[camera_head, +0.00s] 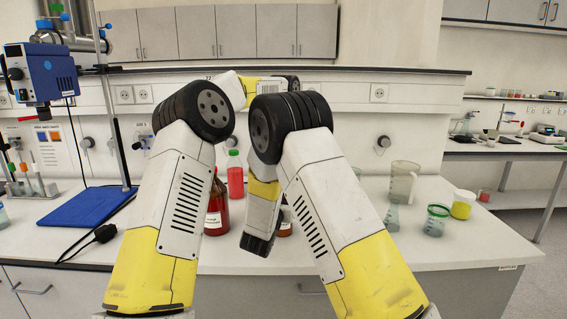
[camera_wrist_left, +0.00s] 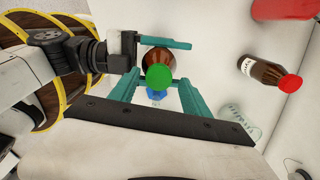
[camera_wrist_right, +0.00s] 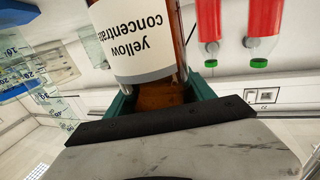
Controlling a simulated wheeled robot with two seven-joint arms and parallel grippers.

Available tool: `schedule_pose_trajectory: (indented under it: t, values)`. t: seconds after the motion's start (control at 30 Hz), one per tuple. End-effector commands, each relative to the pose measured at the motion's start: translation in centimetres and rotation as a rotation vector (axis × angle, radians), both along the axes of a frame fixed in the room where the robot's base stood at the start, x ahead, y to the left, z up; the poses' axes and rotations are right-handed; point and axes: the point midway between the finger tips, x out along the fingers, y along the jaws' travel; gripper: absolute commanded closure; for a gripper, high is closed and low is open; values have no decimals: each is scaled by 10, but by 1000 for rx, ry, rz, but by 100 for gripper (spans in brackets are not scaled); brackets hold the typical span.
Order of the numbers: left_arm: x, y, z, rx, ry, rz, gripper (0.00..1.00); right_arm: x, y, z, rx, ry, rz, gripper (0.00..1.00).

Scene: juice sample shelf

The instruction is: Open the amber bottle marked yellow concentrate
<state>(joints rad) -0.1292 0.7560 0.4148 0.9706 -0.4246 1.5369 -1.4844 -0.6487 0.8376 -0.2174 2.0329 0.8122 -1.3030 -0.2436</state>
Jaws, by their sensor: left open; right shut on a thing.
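The amber bottle (camera_wrist_right: 138,40) has a white label reading "yellow concentrate" in the right wrist view. My right gripper (camera_wrist_right: 160,94) is shut on it, with teal fingers on both sides. The left wrist view shows the bottle from its top end, with a green cap (camera_wrist_left: 158,78). My left gripper (camera_wrist_left: 160,82) is open, its fingers on either side of the cap with small gaps. In the head view only a sliver of an amber bottle (camera_head: 285,229) shows beside my right arm. My left gripper is hidden there behind the arms.
An amber bottle with a red cap (camera_wrist_left: 258,70) and red bottles (camera_wrist_right: 208,22) with green caps stand nearby. A blue-based stand (camera_head: 88,206) is at the left.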

Motion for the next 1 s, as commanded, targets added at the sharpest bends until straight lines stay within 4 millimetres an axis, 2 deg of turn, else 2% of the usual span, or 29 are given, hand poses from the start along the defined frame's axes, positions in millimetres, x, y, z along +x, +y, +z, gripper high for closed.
schedule_pose_trajectory:
  t: [0.27,0.57,0.77,0.87,1.0]
  values:
    - [0,0,-2,0,-1,1,44,0,-1,0,0,0,-1,100]
    - [0,0,-1,-1,-2,1,100,0,0,0,0,-1,0,100]
    - [1,0,-1,-1,-5,50,100,0,1,0,0,-1,1,100]
    - [2,0,-1,0,-6,202,100,-1,1,0,0,-1,2,100]
    - [2,0,0,-1,-7,538,100,-1,1,0,0,-1,2,100]
